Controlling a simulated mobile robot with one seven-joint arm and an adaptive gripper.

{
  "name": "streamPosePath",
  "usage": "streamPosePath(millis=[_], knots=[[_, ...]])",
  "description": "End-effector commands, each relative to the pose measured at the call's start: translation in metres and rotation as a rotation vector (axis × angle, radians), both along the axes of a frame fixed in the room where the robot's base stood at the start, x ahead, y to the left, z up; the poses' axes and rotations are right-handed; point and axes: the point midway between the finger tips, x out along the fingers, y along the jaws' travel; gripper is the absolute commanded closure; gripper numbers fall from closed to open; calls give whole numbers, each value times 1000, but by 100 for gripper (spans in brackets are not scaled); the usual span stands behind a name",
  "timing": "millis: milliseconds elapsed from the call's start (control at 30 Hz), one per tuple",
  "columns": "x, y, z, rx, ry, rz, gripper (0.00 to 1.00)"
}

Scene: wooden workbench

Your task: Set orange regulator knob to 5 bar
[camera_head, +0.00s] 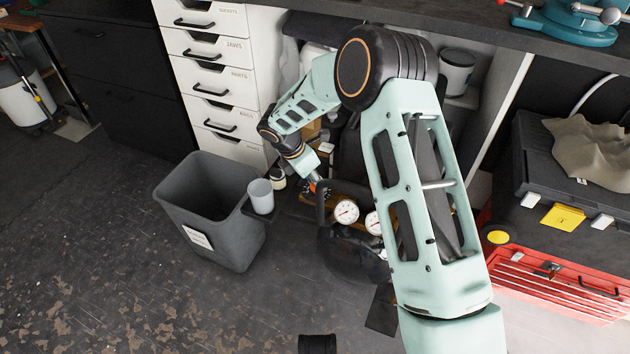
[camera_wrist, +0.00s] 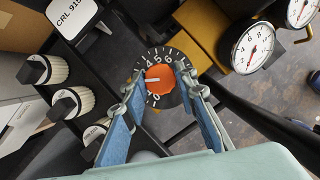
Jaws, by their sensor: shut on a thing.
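The orange regulator knob (camera_wrist: 160,77) sits in the middle of the wrist view on a dark round dial (camera_wrist: 166,56) with white numbers. The 4, 5 and 6 show above the knob and a 0 below it. The knob's white pointer line points left, between the 0 and the 4. My gripper (camera_wrist: 162,88) has its blue-padded fingers on either side of the knob and is shut on it. In the head view, only a small orange part of the knob (camera_head: 313,184) shows at the end of my gripper (camera_head: 308,175).
Two white gauges (camera_head: 346,212) sit right of the knob on the dark compressor (camera_head: 350,255). A grey bin (camera_head: 222,225) and a light cup (camera_head: 261,195) stand left of my gripper.

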Motion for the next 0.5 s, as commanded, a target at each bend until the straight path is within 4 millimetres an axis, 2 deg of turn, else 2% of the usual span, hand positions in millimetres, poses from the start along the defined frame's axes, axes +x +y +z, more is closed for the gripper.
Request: streamPosePath(millis=[267, 500], knots=[[1, 1, 1, 1, 0, -79, 98], [2, 2, 1, 0, 0, -258, 98]])
